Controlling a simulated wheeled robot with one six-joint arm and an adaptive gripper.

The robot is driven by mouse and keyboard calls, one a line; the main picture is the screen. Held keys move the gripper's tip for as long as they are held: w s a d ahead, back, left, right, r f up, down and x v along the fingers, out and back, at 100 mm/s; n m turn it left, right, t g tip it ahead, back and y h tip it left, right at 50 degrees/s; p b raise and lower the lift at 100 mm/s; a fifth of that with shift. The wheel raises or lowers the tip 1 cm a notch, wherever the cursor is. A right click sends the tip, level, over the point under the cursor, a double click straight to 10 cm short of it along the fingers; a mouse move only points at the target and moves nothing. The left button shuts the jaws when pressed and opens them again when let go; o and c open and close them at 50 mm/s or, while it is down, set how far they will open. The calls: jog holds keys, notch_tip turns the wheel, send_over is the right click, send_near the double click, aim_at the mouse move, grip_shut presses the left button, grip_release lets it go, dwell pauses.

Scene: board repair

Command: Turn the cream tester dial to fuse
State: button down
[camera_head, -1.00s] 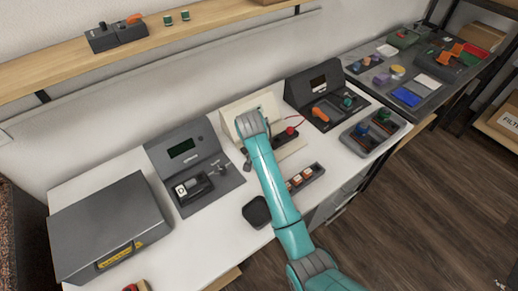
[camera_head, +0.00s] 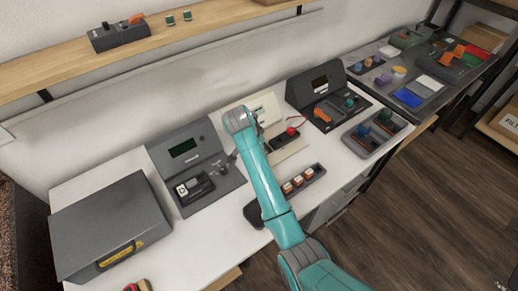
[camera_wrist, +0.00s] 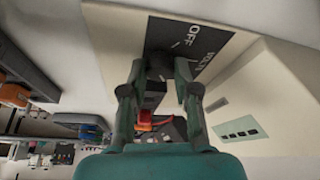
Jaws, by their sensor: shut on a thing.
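The cream tester (camera_head: 268,102) stands on the white bench in the head view, partly behind my arm. In the wrist view its cream housing (camera_wrist: 260,90) surrounds a dark dial plate (camera_wrist: 185,28) with the words OFF and, partly covered, VOLT. The dark dial (camera_wrist: 158,62) sits between my fingertips, largely hidden by them. My gripper (camera_wrist: 160,72) is shut on the dial, one finger on each side. The dial's pointer setting cannot be read, and no fuse label is visible.
A grey tester (camera_head: 190,150) stands left of the cream one, and a dark station (camera_head: 318,85) with an orange handle stands right. A tray with several fuses (camera_head: 305,182) lies in front of it. A grey case (camera_head: 108,222) fills the bench's left end.

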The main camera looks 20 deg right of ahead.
jog(key=c, duration=0.9)
grip_release()
jog(key=shift+o, duration=0.2)
jog(key=v, duration=0.6)
jog(key=shift+r, duration=0.15)
jog(key=shift+s+a+r, duration=0.15)
jog(key=shift+a+r, duration=0.1)
jog(key=shift+r, duration=0.25)
